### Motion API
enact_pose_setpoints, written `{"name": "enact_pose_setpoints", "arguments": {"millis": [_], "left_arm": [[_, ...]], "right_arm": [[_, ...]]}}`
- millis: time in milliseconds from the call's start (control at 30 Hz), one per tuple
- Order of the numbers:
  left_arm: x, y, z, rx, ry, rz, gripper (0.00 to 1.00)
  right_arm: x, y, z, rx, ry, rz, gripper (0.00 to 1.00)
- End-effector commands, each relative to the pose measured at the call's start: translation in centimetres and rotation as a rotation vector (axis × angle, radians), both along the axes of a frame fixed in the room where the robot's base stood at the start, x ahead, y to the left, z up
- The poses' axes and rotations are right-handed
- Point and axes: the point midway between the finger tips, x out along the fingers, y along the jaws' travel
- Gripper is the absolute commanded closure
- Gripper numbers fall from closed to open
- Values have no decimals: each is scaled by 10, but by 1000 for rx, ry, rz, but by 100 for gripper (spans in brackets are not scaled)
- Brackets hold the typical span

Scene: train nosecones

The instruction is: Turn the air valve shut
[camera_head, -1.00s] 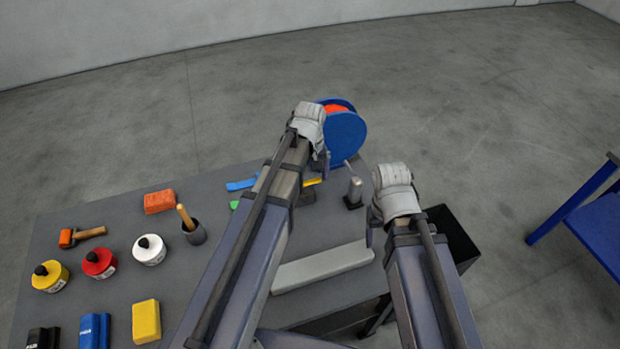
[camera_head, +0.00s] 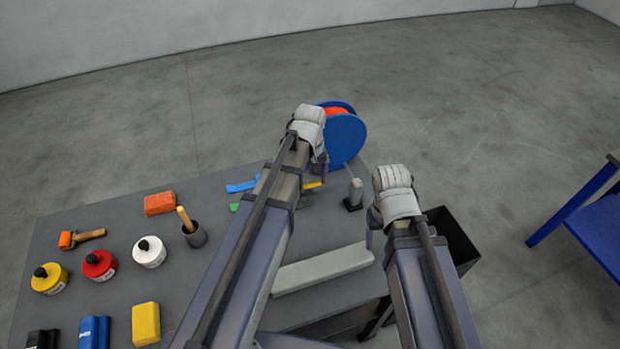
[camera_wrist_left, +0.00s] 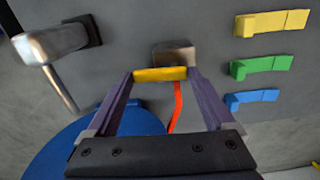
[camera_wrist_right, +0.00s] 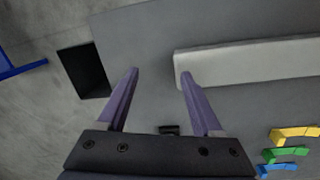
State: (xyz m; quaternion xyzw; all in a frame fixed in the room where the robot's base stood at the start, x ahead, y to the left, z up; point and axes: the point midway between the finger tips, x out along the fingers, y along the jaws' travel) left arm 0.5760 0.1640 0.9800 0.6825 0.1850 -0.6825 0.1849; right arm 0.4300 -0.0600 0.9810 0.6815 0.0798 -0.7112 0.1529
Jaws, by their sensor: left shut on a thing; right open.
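The air valve is a small metal block (camera_wrist_left: 174,54) on the grey table, with a yellow lever (camera_wrist_left: 160,74) and a red hose (camera_wrist_left: 177,108) at its side. My left gripper (camera_wrist_left: 160,78) is shut on the yellow lever, one finger at each end. The lever lies crosswise in the left wrist view, beside the block. In the head view the lever (camera_head: 314,184) shows only in part, behind my left arm. My right gripper (camera_wrist_right: 160,74) is open and empty above the table, beside a long pale bar (camera_wrist_right: 250,62).
A blue hose reel (camera_head: 347,140) stands at the table's far edge, close to my left gripper. A metal post-like fitting (camera_wrist_left: 55,42) is near the valve. Yellow, green and blue clips (camera_wrist_left: 262,67) lie opposite. A black bin (camera_wrist_right: 82,72) is beside my right gripper.

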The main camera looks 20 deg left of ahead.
Motion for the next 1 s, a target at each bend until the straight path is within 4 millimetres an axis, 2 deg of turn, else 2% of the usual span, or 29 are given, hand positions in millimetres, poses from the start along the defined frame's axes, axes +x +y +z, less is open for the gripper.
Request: {"name": "enact_pose_setpoints", "arguments": {"millis": [1000], "left_arm": [[-20,-1,0,0,0,-915,68]], "right_arm": [[0,0,0,0,0,0,33]]}}
